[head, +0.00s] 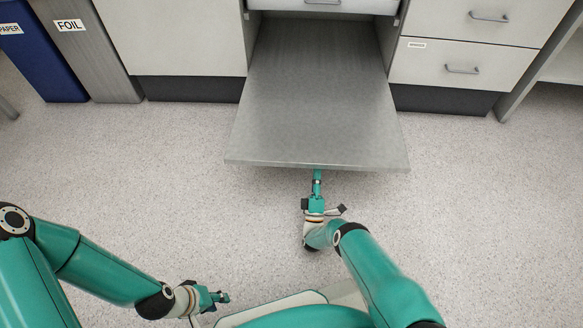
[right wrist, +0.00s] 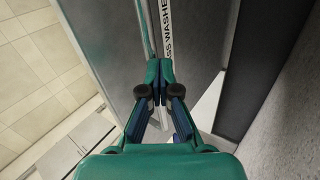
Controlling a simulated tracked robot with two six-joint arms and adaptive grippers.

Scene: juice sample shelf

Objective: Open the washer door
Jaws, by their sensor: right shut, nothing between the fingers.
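The washer door (head: 318,95), a flat grey metal panel, is folded down and extends out from the cabinet front toward me. It looks open and close to level. My right gripper (head: 317,174) is at the middle of the door's front edge, its tips partly hidden by that edge. In the right wrist view its fingers (right wrist: 158,76) are together with nothing between them, close to a grey panel with a partly covered white washer label (right wrist: 167,28). Contact cannot be told. My left gripper (head: 223,297) is low over the floor, away from the door; its finger gap is too small to judge.
Drawers with handles (head: 462,69) are right of the door, and a pale cabinet (head: 170,35) is left of it. A blue paper bin (head: 45,55) and a grey foil bin (head: 95,55) stand at far left. The speckled floor (head: 150,180) is clear.

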